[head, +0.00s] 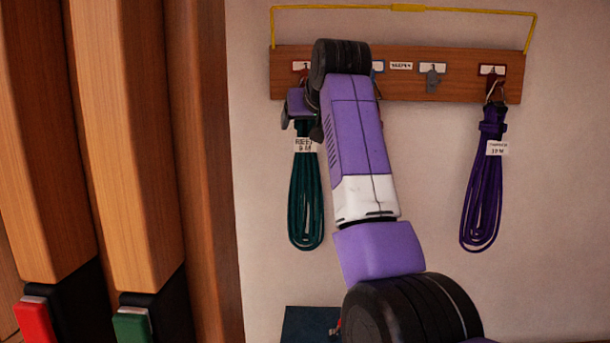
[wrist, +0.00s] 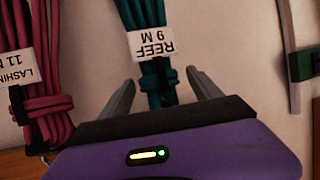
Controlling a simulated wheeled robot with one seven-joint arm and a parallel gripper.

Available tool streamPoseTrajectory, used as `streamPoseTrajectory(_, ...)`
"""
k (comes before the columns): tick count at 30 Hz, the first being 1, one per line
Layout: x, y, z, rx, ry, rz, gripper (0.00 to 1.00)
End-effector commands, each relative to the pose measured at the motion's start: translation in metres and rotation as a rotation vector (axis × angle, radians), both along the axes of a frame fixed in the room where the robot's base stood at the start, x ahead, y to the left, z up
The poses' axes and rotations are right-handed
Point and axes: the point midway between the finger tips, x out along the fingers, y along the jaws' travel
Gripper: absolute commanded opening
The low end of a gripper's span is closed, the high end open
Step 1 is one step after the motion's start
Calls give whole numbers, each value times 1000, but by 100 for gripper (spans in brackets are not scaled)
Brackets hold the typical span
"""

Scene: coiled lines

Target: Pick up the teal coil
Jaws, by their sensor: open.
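The teal coil (head: 305,205) hangs from the wooden peg board on the wall, with a white tag reading REEF 9 M. In the wrist view the teal coil (wrist: 158,82) shows upside down, between my two grey fingers. My gripper (wrist: 163,92) is open, with one finger on each side of the bound part of the coil and a visible gap to each. In the head view my gripper (head: 300,112) is at the top of the coil, partly hidden by my arm. The coil's hook is hidden there.
A pink-red coil (wrist: 45,65) tagged LASHING hangs close beside the teal one. A purple coil (head: 484,180) hangs at the right of the peg board (head: 460,89). A yellow rail (head: 405,8) runs above. Wooden posts (head: 120,150) stand at the left.

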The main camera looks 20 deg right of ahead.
Motion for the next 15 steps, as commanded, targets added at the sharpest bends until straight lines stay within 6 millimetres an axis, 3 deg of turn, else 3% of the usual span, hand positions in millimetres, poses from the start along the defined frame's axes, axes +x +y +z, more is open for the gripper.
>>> streamPoseTrajectory(2, 0, 0, 0, 0, 0, 0, 73)
streamPoseTrajectory(13, 0, 0, 0, 0, 0, 0, 1)
streamPoseTrajectory(15, 0, 0, 0, 0, 0, 0, 0)
